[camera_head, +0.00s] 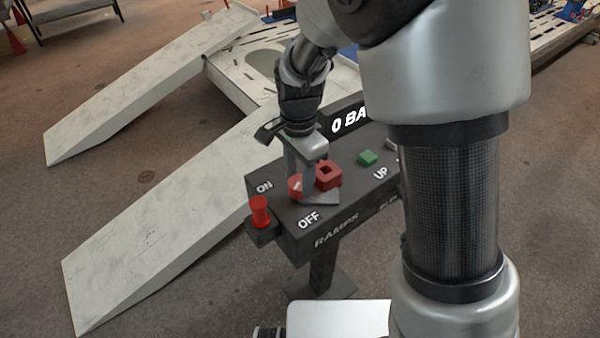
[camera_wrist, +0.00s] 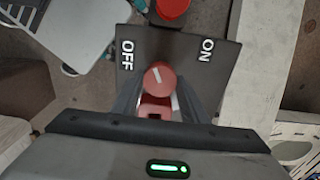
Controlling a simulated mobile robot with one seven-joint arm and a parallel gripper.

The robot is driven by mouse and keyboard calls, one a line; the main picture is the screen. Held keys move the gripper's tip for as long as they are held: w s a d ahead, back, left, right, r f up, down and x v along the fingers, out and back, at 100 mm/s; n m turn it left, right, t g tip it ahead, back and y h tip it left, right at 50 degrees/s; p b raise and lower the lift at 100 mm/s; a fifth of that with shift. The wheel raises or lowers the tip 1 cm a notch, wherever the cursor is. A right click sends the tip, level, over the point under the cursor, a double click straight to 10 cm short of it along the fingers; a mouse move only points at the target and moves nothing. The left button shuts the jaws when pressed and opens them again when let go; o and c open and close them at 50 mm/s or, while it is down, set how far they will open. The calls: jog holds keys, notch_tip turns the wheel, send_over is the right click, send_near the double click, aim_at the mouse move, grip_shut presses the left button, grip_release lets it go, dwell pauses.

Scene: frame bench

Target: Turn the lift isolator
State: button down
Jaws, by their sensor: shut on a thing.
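The lift isolator is a red knob (camera_head: 296,187) with a white line, on top of the dark control box (camera_head: 285,222) between the ON and OFF labels. In the wrist view the knob (camera_wrist: 160,77) sits between my fingers near their tips. Its white line slants from upper left to lower right, its upper end leaning toward the OFF side. My gripper (camera_head: 310,190) reaches down from above and is shut on the knob. A finger partly hides the knob in the head view. A red part (camera_wrist: 157,108) also shows between the fingers in the wrist view.
A red square part with a dark hole (camera_head: 328,176) stands beside the knob. A red mushroom button (camera_head: 260,211) sits at the box's left end, and a green button (camera_head: 367,158) lies further right by UP. Pale ramps (camera_head: 165,225) lie behind to the left.

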jog(key=m+p, duration=0.2)
jog(key=m, duration=0.3)
jog(key=shift+w+r, duration=0.1)
dwell(0.7)
jog(key=c, duration=1.3)
grip_release()
jog(key=shift+c, duration=0.2)
notch_tip(320, 180, up, 17)
jog(key=shift+r+p, duration=0.15)
jog(key=shift+p, duration=0.25)
